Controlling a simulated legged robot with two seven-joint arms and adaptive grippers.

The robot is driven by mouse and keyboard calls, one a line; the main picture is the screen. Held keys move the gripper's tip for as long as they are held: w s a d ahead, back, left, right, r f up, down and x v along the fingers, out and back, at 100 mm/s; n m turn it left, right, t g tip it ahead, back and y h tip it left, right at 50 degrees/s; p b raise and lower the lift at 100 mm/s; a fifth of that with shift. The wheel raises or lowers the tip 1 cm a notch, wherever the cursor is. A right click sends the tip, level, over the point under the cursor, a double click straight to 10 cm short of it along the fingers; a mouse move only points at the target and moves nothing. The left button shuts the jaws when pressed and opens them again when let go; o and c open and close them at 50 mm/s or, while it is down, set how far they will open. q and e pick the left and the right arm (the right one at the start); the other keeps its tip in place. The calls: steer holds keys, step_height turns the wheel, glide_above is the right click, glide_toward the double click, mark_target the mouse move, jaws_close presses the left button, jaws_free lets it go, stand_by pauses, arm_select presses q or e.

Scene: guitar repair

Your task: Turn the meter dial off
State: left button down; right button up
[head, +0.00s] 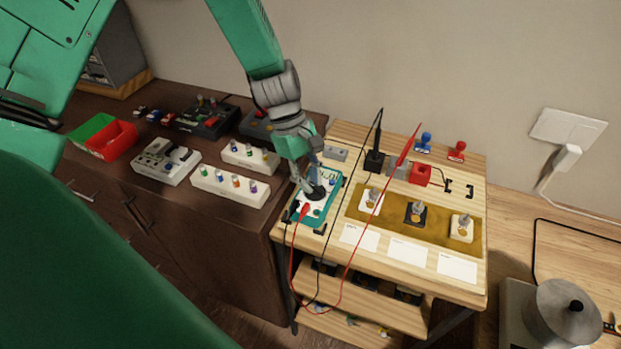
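The meter (328,183) is a teal box with a pale face, lying at the left end of the light wooden bench. Its dark round dial (316,196) is in the middle of the face, partly covered by my gripper. My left gripper (312,187) reaches down from above with its fingertips at the dial. The fingers are small and overlap the dark dial, so I cannot tell whether they grip it. A red probe plug (305,209) sits at the meter's near end, with red and black leads. My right gripper is not in view.
Black and red probes (408,146) stand upright on the bench behind a gold mat (386,225) with several potentiometers. White trays of knobs (229,186) and a red-green bin (104,138) sit on the dark cabinet. Cables hang over the bench's front edge.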

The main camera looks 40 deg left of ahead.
arm_select(q)
steer(key=m+p, duration=0.1)
steer(key=m+g+p, duration=0.1)
steer(key=m, duration=0.1)
steer(key=shift+w+r+y, duration=0.1)
steer(key=shift+w+y, duration=0.2)
steer(key=m+p, duration=0.1)
steer(key=m, duration=0.1)
steer(key=m+g+p, duration=0.1)
steer(key=shift+w+d+m+y, duration=0.2)
steer(key=shift+m+y, duration=0.2)
steer(key=m, duration=0.1)
steer(key=m+g+y, duration=0.1)
steer(key=m, duration=0.1)
steer(key=shift+w+d+m+p, duration=0.2)
steer(key=shift+m+p, duration=0.1)
steer(key=shift+p, duration=0.1)
steer(key=shift+d+m+g+y, duration=0.2)
steer(key=shift+m+g+y, duration=0.3)
steer(key=shift+m, duration=1.2)
steer(key=c, duration=1.6)
jaws_free()
